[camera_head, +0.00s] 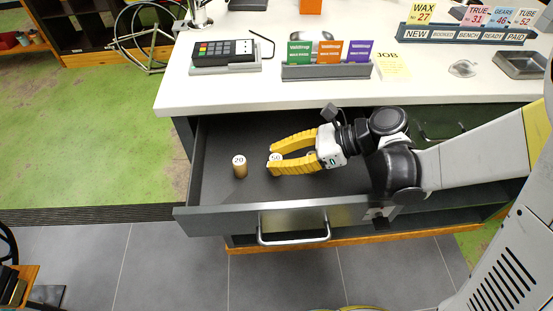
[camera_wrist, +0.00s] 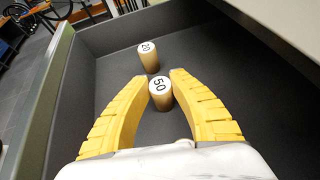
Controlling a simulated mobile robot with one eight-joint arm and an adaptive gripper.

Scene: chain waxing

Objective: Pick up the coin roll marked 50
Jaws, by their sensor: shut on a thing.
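The coin roll marked 50 (camera_head: 275,158) stands upright in the open drawer (camera_head: 225,208). In the wrist view the same roll (camera_wrist: 160,95) is between the tips of my yellow fingers. My gripper (camera_head: 274,158) is shut on it, low inside the drawer, with one finger on each side. Part of the roll's body is hidden by the near finger in the head view. The coin roll marked 20 (camera_head: 239,167) stands upright to the left, apart from my fingers; it also shows in the wrist view (camera_wrist: 149,58).
The white counter (camera_head: 230,97) overhangs the back of the drawer. It holds a card terminal (camera_head: 224,55), a rack of coloured cards (camera_head: 327,71) and a metal tray (camera_head: 522,64). The drawer's front wall and handle (camera_head: 293,239) lie on the near side. The drawer floor left of the rolls is bare.

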